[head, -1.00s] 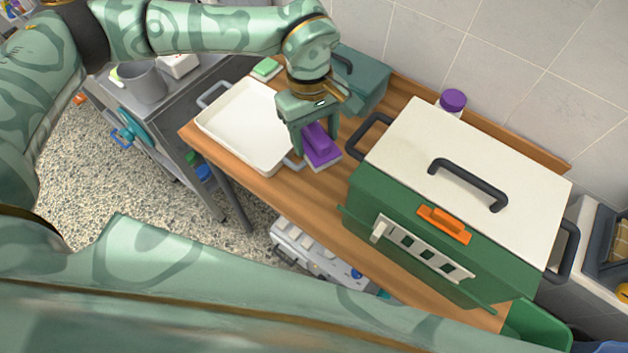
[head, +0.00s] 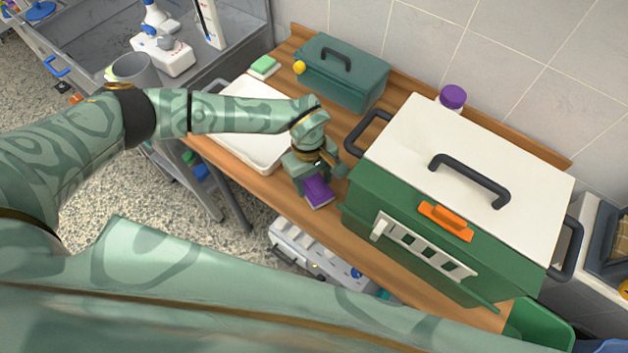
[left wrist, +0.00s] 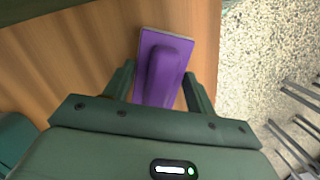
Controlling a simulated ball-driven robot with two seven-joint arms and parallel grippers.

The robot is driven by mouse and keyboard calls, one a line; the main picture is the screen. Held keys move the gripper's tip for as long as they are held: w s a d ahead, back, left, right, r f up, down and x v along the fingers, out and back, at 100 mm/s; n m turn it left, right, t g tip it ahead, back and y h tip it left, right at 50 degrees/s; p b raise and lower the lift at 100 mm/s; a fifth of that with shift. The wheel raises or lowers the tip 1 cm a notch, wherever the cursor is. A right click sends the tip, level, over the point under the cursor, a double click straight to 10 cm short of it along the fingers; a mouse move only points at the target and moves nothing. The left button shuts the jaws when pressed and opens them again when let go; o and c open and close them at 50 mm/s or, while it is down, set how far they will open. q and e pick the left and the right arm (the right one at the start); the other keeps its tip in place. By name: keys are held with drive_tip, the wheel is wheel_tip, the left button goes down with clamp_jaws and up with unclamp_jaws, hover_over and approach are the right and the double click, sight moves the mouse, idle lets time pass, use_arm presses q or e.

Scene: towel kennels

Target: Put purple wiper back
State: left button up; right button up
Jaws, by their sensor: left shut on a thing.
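The purple wiper (head: 318,192), a purple grip on a pale flat base, is at the front edge of the wooden table, between the white tray and the big green box. My left gripper (head: 313,180) is shut on it from above. In the left wrist view the wiper (left wrist: 162,72) lies between the two fingers of the gripper (left wrist: 157,85), with its far end sticking out past them. I cannot tell if its base touches the table. My right gripper is not in view.
The white tray (head: 232,140) is partly hidden by my left arm. A green wiper (head: 264,66) lies at the back left. A teal toolbox (head: 345,80) and yellow ball (head: 299,67) are behind. The green box with a white lid (head: 480,150) fills the right.

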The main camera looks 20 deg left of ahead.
use_arm(q)
drive_tip(key=shift+f, duration=0.45)
drive_tip(key=o, duration=0.9)
drive_tip(key=r, duration=0.4)
drive_tip(key=a+r, duration=0.1)
drive_tip(key=r, duration=0.3)
drive_tip(key=w+r, duration=0.1)
drive_tip(key=r, duration=0.3)
drive_tip(key=shift+w+a+p, duration=0.1)
drive_tip(key=shift+a+p, duration=0.1)
drive_tip(key=shift+p, duration=0.2)
